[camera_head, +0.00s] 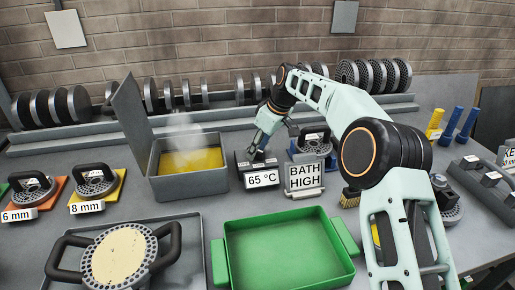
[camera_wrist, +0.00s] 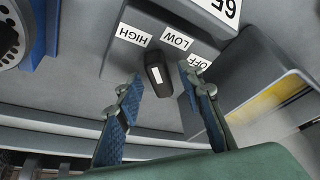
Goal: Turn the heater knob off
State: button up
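The heater box (camera_head: 242,166), grey with a "65 °C" label (camera_head: 262,179), stands right of the steaming bath (camera_head: 190,186). In the wrist view its black knob (camera_wrist: 158,78) has a white mark, and HIGH (camera_wrist: 133,35), LOW (camera_wrist: 177,38) and OFF (camera_wrist: 196,63) labels around it. The knob's far end lies near the HIGH and LOW labels; I cannot tell exactly which one it points to. My gripper (camera_wrist: 162,90) is open, with its blue-padded fingers on either side of the knob in the picture. I see no clear contact. In the head view my gripper (camera_head: 260,143) hides the knob.
A "BATH HIGH" sign (camera_head: 305,178) stands close right of the heater box. The bath's raised lid (camera_head: 131,112) is at its left. A green tray (camera_head: 284,253) and a handled plate (camera_head: 118,256) lie in front. A rack of discs (camera_head: 190,96) runs behind.

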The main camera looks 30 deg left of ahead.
jog(key=shift+c, duration=0.7)
grip_shut()
